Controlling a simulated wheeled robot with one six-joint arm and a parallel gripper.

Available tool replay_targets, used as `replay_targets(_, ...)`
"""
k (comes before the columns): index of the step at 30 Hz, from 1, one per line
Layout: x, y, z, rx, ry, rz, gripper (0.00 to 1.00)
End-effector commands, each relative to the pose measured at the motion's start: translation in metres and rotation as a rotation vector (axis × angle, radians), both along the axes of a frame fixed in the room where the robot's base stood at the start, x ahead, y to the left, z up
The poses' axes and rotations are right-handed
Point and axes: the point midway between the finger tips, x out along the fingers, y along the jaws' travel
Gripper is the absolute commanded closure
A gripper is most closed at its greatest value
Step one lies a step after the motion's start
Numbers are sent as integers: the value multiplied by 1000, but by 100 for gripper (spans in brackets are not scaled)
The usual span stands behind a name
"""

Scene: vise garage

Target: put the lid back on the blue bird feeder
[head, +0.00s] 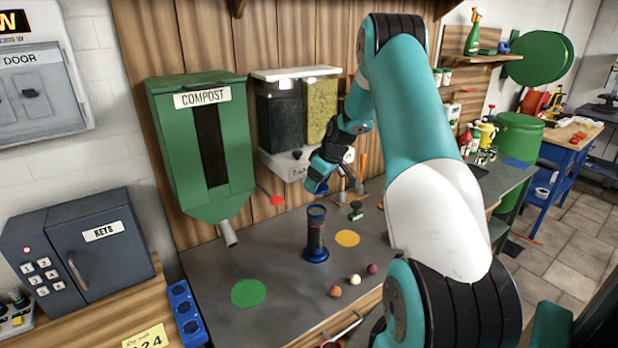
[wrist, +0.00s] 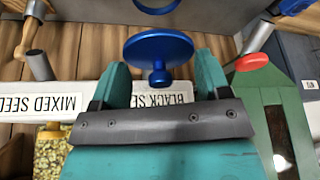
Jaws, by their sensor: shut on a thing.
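The blue bird feeder (head: 315,236) stands upright on the grey bench, a dark tube with a blue base and an open blue top rim. My gripper (head: 320,180) is above and just behind the feeder, in front of the seed dispenser. It is shut on the blue lid (wrist: 158,48), a round disc with a small knob. The knob (wrist: 159,78) sits between the two fingertips in the wrist view. In the head view the lid (head: 315,187) is small and partly hidden by the gripper. It is apart from the feeder.
The seed dispenser (head: 297,95) and green compost bin (head: 203,140) hang behind. Small tools (head: 355,210) stand right of the feeder. Several small balls (head: 355,280) lie in front. Flat green (head: 248,292) and yellow (head: 347,238) discs mark the bench.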

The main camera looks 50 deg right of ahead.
Motion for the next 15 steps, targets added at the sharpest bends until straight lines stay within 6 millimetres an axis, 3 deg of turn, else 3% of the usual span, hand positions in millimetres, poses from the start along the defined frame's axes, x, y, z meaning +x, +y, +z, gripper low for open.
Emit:
replay_targets(10,4,7,-24,0,1,9,56)
replay_targets(11,4,7,-27,0,1,9,60)
replay_targets(15,3,6,-42,1,2,8,61)
